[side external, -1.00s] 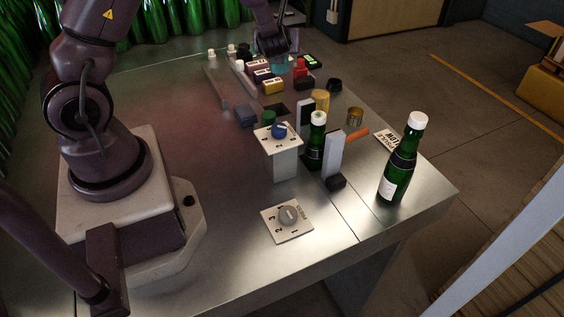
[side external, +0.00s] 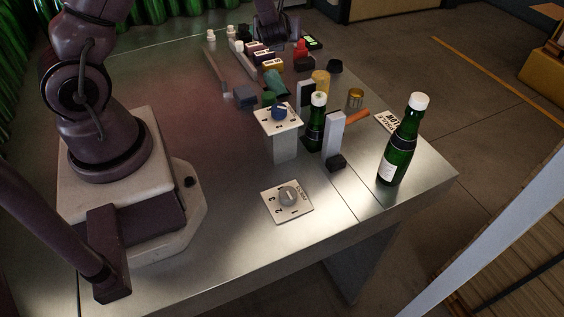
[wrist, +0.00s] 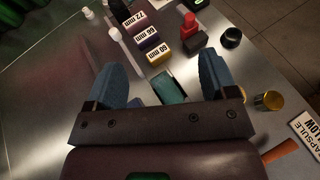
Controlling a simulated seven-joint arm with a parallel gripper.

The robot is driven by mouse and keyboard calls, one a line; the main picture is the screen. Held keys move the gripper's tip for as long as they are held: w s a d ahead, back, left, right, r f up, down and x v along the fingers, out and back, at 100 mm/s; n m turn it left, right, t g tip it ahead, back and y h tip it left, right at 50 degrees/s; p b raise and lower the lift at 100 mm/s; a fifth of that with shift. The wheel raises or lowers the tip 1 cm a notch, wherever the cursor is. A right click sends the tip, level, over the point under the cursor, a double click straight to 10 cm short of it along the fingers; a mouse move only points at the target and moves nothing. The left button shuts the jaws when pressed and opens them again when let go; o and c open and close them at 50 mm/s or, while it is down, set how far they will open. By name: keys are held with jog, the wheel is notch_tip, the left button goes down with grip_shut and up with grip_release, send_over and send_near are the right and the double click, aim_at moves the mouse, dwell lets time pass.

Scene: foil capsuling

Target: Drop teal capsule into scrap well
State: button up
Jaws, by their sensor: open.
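The teal capsule (side external: 275,83) lies tilted at the scrap well's dark square opening, which it largely covers in the side view. I cannot tell how far inside it is. In the wrist view the teal capsule (wrist: 169,88) shows between my spread blue fingers, apart from both, with a dark strip of the scrap well (wrist: 150,99) beside it. My gripper (wrist: 163,70) is open and empty. In the side view my gripper (side external: 274,32) is at the far side of the table, apart from the capsule, its fingertips hard to make out.
Labelled blocks (wrist: 162,53), a red object (wrist: 192,38) and a black cap (wrist: 231,37) stand near the gripper. A gold cup (side external: 355,98), a short green bottle (side external: 317,128) and a tall bottle (side external: 400,145) stand nearer the camera.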

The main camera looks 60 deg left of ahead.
jog(key=v, duration=1.2)
jog(key=shift+s+d, duration=0.2)
jog(key=shift+d, duration=0.1)
jog(key=s+d+r+n+g+h, duration=0.25)
jog(key=s+n+g+h, duration=0.3)
jog(key=s+n, duration=0.7)
jog(key=s+d+r+n+t+h, duration=0.1)
jog(key=d+r+n+t+h, duration=0.4)
jog(key=d+r+n, duration=0.3)
jog(key=r+n+h, duration=0.1)
jog(key=n, duration=0.2)
jog(key=shift+s+d+r, duration=0.25)
jog(key=shift+d, duration=0.1)
